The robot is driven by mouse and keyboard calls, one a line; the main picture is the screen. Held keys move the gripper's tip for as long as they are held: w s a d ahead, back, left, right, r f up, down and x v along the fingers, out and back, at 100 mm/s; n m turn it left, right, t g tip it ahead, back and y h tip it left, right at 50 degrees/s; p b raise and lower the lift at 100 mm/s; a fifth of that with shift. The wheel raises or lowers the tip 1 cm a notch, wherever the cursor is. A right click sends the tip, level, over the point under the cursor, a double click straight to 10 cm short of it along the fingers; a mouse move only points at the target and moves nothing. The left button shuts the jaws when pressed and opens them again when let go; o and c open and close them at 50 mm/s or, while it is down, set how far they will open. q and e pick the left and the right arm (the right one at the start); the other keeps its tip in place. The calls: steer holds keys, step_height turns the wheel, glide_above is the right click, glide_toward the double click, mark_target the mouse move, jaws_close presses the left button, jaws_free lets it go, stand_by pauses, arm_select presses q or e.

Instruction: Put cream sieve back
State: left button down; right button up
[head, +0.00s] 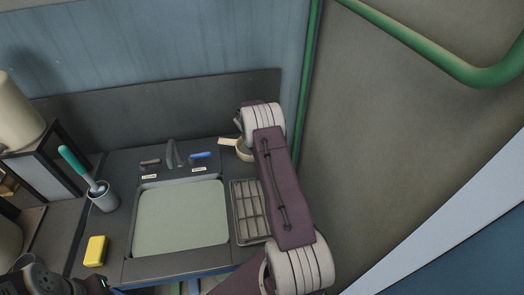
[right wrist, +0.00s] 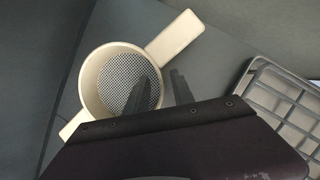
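The cream sieve (head: 245,154) stands at the back right of the dark counter, partly hidden by my right arm. In the right wrist view the sieve (right wrist: 93,72) shows its round mesh bowl, with the flat handle pointing up and right. My right gripper (right wrist: 160,92) is open. One dark finger overlaps the inside of the bowl and the other is outside its right wall; contact with the wall cannot be told. The right fingers are hidden in the head view. Only part of my left arm shows at the bottom left; its fingers are out of view.
A wall rises behind.

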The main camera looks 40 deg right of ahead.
steer(key=shift+r, duration=0.25)
steer(key=v, duration=1.2)
steer(key=s+a+m+y, duration=0.1)
steer(key=s+a+m, duration=0.35)
steer(key=a, duration=0.35)
steer(key=s+a+m+y, duration=0.2)
steer(key=s+a+m, duration=0.3)
steer(key=a, duration=0.4)
steer(key=s+a+m+y, duration=0.1)
steer(key=s+a+m, duration=0.7)
steer(key=s+m, duration=0.3)
steer(key=shift+s+a+f+y, duration=0.15)
steer(key=shift+s+a+y, duration=0.05)
steer(key=shift+a+y, duration=0.1)
